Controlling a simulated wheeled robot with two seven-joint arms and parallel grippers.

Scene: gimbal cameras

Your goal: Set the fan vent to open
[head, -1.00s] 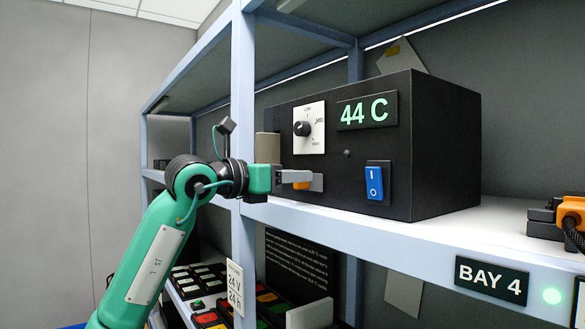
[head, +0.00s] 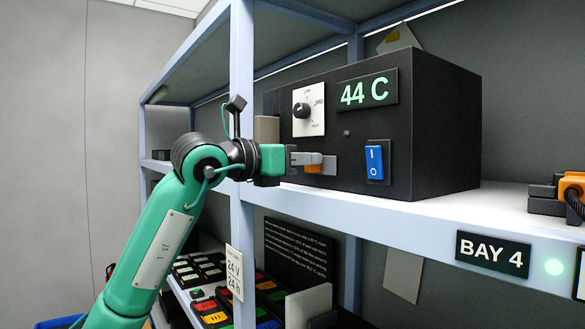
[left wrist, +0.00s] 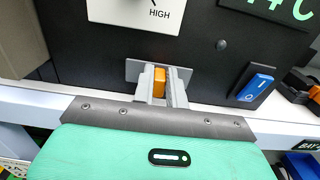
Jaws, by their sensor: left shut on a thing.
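A black box stands on the shelf with a small orange tab (head: 313,169) low on its front, left of the blue switch. In the left wrist view the orange tab (left wrist: 159,80) sits in front of a grey plate (left wrist: 133,70) on the box. My left gripper (head: 312,159) reaches in from the left and is shut on the tab, with a grey finger on each side in the wrist view (left wrist: 161,88). No vent label is readable, and I cannot tell whether the vent is open. My right gripper is out of view.
Above the tab is a black knob (head: 302,110) on a white dial plate. A green 44 C display (head: 366,91) and a blue rocker switch (head: 374,163) are to the right. A pale blue shelf post (head: 242,130) stands close beside my left wrist.

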